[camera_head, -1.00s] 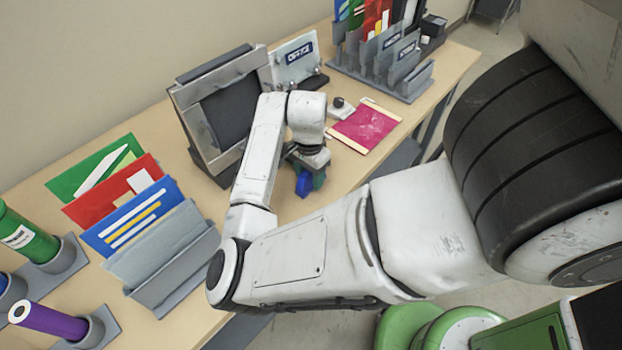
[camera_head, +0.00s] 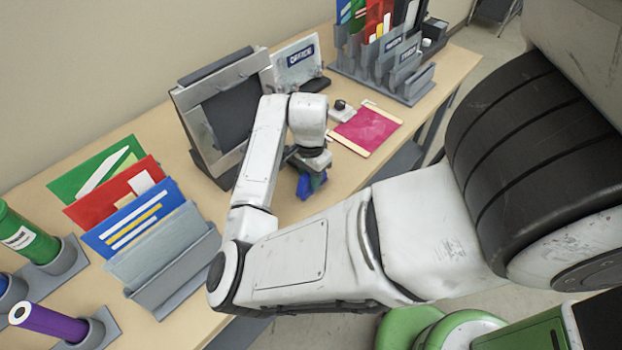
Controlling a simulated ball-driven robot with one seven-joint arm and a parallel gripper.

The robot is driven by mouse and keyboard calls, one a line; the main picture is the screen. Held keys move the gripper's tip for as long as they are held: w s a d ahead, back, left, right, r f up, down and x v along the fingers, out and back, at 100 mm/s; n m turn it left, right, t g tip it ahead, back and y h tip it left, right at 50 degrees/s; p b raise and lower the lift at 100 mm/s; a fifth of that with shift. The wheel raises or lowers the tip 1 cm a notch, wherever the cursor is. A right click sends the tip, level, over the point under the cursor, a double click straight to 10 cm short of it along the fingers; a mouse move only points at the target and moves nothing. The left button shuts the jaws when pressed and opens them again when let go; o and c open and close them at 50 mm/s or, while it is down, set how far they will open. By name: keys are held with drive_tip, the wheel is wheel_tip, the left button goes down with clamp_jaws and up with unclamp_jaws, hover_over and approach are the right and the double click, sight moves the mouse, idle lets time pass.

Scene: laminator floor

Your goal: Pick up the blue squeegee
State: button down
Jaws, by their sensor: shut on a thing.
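The blue squeegee (camera_head: 305,188) shows as a small blue piece below the end of my arm, in front of the dark-screened laminator. My gripper (camera_head: 312,176) points down at it and is shut on it. The fingers are small and partly hidden by the wrist, and most of the squeegee is hidden too. I cannot tell whether the squeegee touches the table (camera_head: 345,178) or hangs just above it.
The grey laminator (camera_head: 222,105) stands behind my arm. A pink sheet (camera_head: 366,128) lies to the right. A folder rack (camera_head: 165,255) and a purple roll (camera_head: 50,322) are at left. A grey sorter (camera_head: 385,65) stands at the back right.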

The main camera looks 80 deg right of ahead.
drive_tip(key=shift+r, duration=0.45)
drive_tip(key=s+a+r, duration=0.2)
drive_tip(key=s+r, duration=1)
drive_tip(key=s, duration=0.1)
drive_tip(key=shift+s+a, duration=0.25)
drive_tip(key=shift+s, duration=0.15)
